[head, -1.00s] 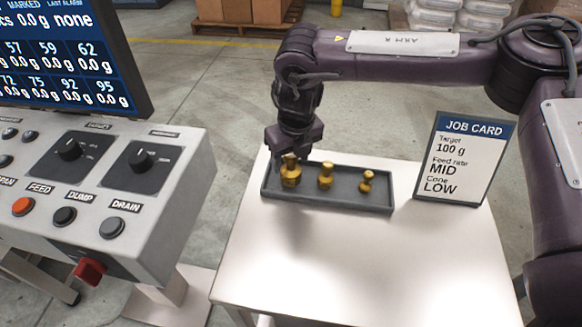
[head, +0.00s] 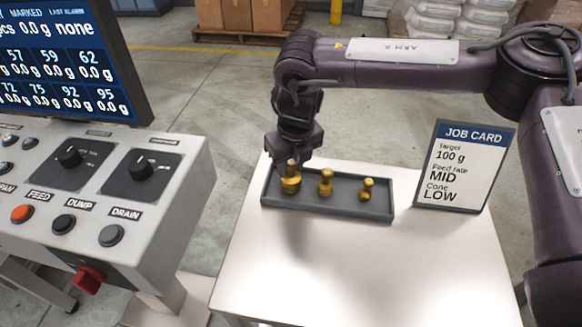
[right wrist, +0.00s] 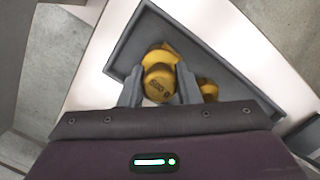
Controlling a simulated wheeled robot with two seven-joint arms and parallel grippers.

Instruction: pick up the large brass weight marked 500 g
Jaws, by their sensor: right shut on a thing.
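The large brass weight (head: 290,184) is at the left end of a dark grey tray (head: 345,210) on the white table. In the right wrist view its top (right wrist: 158,82) shows an upside-down "500 G" marking between the two fingers. My right gripper (head: 292,166) comes down from above and is shut on this weight; its fingers (right wrist: 160,92) are on either side of the knob. The weight looks upright, and I cannot tell whether its base touches the tray floor. My left gripper is not in view.
A medium brass weight (head: 325,184) and a small one (head: 367,189) stand to the right in the same tray. A job card (head: 464,165) stands at the table's right. A control panel (head: 100,200) with knobs and buttons is at left. The table front is clear.

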